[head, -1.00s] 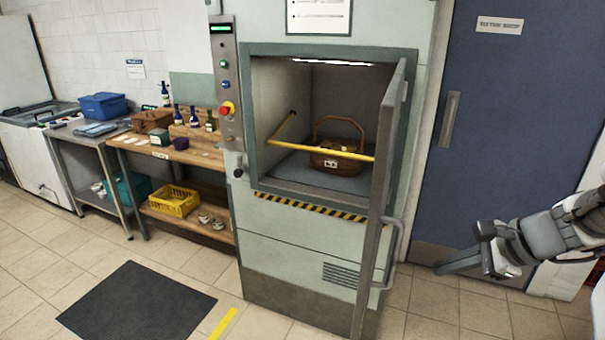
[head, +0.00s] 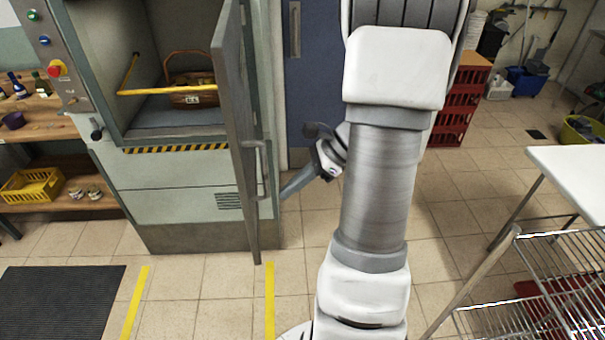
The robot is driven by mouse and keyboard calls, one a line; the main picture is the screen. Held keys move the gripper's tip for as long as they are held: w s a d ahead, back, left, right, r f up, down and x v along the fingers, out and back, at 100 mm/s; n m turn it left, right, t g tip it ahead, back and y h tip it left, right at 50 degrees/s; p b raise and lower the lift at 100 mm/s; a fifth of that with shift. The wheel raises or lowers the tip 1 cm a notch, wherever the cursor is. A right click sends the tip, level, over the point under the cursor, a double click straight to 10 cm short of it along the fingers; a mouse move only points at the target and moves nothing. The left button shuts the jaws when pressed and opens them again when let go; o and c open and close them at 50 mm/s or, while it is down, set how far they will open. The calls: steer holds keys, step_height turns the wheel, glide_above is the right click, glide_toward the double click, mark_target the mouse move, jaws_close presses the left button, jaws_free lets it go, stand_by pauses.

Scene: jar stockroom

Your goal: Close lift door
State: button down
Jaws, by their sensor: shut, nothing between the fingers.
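The lift door (head: 237,130) stands open, swung out toward me on the right side of the lift opening. Its grey bar handle (head: 263,170) is on the door's right-hand face. Inside the lift (head: 180,117) a brown wicker basket (head: 188,97) sits behind a yellow bar (head: 165,91). My gripper (head: 284,195) is shut and empty, to the right of the door and close to the handle in the picture. I cannot tell whether it touches the door. My own arm hides part of the view to the right of it.
A blue door (head: 312,80) is behind my gripper. Red crates (head: 458,113) stand at the back right. A white table (head: 575,170) and a wire rack (head: 530,300) are at the right. Yellow floor lines (head: 270,300) and a dark mat (head: 60,300) lie in front of the lift.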

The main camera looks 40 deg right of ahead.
mark_target(251, 207)
steer(key=a, duration=0.1)
steer(key=w+a+f, duration=0.1)
steer(key=a, duration=0.1)
steer(key=w+a+f, duration=0.1)
steer(key=shift+w+a+p, duration=0.2)
steer(key=shift+w+p, duration=0.05)
steer(key=shift+p, duration=0.1)
steer(key=shift+w+a, duration=0.25)
steer(key=shift+a, duration=0.15)
